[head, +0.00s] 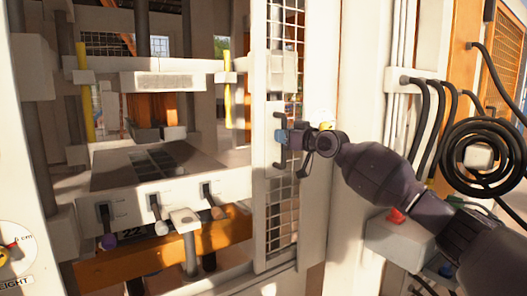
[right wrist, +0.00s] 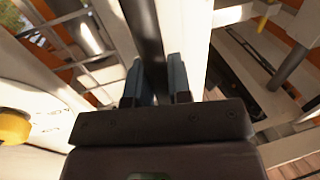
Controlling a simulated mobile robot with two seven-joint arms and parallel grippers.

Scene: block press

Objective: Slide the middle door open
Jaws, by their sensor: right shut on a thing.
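The middle door (head: 259,170) is a pale frame with a wire mesh panel, standing at the right side of the press opening. The space to its left is uncovered and the press inside shows. A dark upright handle (head: 278,118) is on the door; it also shows in the right wrist view (right wrist: 146,30) as a dark bar. My right gripper (head: 282,136) reaches in from the right and is shut on this handle. In the right wrist view its two fingers (right wrist: 156,80) stand on either side of the bar. My left gripper is not in view.
Inside the opening are a grey press table (head: 115,172), several small levers and an orange beam (head: 120,268). A grey box with a red button (head: 396,215) is below my right arm. Black hoses and a coiled cable (head: 482,128) hang at the right. A dial (head: 14,248) is at the left.

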